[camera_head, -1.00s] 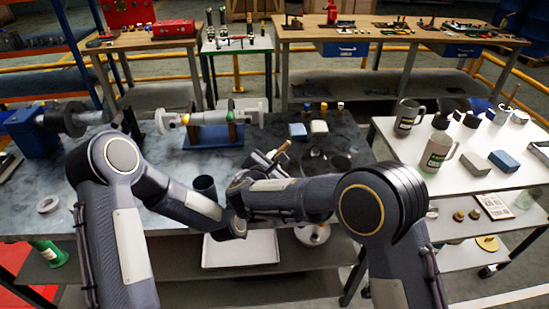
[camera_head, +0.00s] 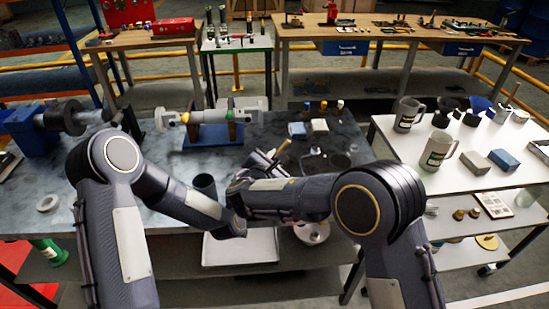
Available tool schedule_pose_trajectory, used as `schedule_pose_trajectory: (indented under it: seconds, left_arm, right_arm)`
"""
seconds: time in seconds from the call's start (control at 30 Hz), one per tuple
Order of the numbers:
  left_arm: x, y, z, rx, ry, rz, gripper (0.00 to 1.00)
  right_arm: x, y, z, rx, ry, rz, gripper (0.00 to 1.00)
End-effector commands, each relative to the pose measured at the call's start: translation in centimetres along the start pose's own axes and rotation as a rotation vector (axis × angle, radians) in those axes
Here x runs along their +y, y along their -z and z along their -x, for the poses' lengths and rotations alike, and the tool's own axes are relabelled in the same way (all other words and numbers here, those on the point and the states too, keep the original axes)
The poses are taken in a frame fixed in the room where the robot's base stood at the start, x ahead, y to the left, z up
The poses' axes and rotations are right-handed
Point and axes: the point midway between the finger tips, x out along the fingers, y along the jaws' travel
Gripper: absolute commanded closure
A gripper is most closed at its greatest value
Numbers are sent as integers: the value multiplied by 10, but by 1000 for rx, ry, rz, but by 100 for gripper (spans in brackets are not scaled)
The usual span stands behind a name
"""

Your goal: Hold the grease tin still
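I cannot pick out the grease tin for certain. A dark open cylinder (camera_head: 205,186) stands upright on the grey bench top (camera_head: 165,215), just behind my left forearm. My two forearms meet at the front middle of the bench. Dark gripper parts (camera_head: 258,165) show just beyond my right forearm, with a brown-handled tool (camera_head: 282,149) rising among them. I cannot tell which gripper these parts belong to, or whether the tool is held. The fingertips are hidden or too small to read. Dark round items (camera_head: 340,161) lie on the bench to the right of them.
A shaft assembly on a blue stand (camera_head: 212,136) is at the back of the bench. A blue and a pale block (camera_head: 319,126) lie right of it. A white side table (camera_head: 455,185) holds mugs and blocks. A white tray (camera_head: 240,247) is on the shelf below.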

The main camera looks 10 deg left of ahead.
Motion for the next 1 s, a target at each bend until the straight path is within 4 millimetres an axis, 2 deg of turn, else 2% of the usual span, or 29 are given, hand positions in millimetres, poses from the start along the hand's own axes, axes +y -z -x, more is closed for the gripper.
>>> schedule_pose_trajectory:
  seconds: [0.27,1.0]
  left_arm:
    - [1,0,0,0,-2,-1,57]
    - [0,0,0,0,-1,0,57]
  right_arm:
    - [0,0,1,5,3,5,100]
    - [31,-51,17,0,0,0,100]
